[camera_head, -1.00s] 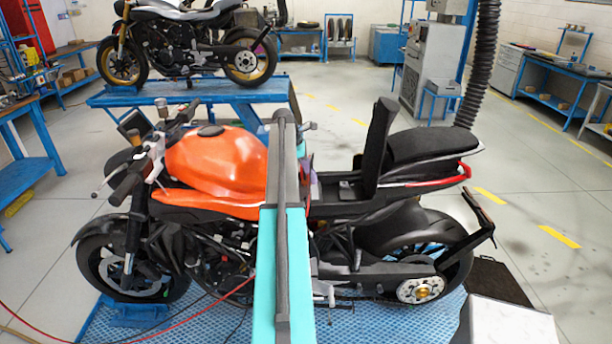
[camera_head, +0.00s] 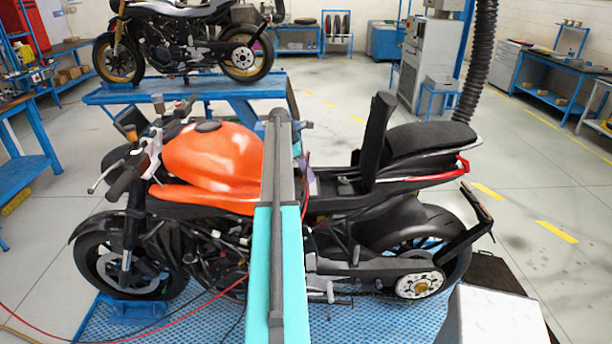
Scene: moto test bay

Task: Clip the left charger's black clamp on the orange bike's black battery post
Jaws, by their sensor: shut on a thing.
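My teal and grey arm crosses the middle of the view and covers the area between tank and seat. My gripper is hidden behind it, as are the black clamp and the black battery post. A thin red cable (camera_head: 305,208) shows just right of my arm, near a small purplish patch I cannot identify. Red (camera_head: 190,333) and black (camera_head: 150,320) cables run in from the lower left. Neither charger is in view.
A second bike (camera_head: 190,50) stands on a blue lift table (camera_head: 180,92) behind. A white box (camera_head: 497,318) stands at the lower right near the rear wheel. A black hose (camera_head: 483,65) hangs at the back right.

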